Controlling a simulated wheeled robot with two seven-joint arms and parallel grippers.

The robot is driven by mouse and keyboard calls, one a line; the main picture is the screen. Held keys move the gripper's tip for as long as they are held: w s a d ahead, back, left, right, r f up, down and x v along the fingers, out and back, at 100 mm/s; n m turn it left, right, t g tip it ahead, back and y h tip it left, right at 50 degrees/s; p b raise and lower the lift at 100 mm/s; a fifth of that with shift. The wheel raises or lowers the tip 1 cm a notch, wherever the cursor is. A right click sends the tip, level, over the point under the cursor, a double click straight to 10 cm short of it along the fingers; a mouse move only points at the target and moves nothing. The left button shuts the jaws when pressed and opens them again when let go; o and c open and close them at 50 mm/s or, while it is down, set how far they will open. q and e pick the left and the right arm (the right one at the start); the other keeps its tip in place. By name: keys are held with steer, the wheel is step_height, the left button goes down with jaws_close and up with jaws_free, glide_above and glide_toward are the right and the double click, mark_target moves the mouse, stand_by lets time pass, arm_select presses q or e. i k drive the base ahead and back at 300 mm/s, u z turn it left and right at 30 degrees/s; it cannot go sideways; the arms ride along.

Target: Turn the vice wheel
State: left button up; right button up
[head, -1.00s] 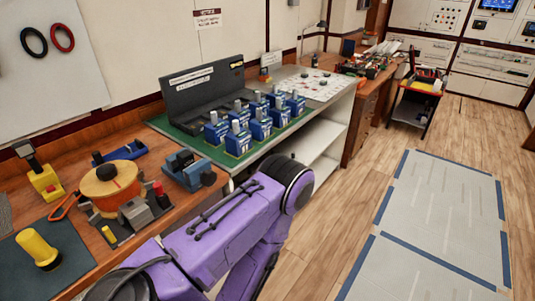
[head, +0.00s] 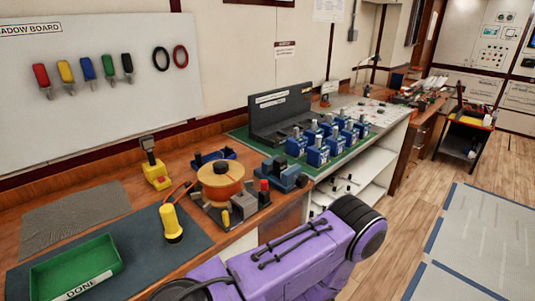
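A small blue-grey vice (head: 284,172) stands near the front edge of the wooden bench in the head view. A purple arm link of mine crosses the bottom middle, in front of the bench and below the vice. Neither of my grippers can be made out, and nothing is seen touching the vice.
An orange drum (head: 221,178) stands left of the vice, with a yellow torch (head: 171,224) and green tray (head: 76,268) farther left. Blue breakers (head: 318,152) stand in rows on a green mat to the right. Small dark and white parts (head: 340,186) show at the shelf.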

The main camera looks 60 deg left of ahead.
mark_target(302, 181)
steer(key=k, duration=0.4)
steer(key=u, duration=0.8)
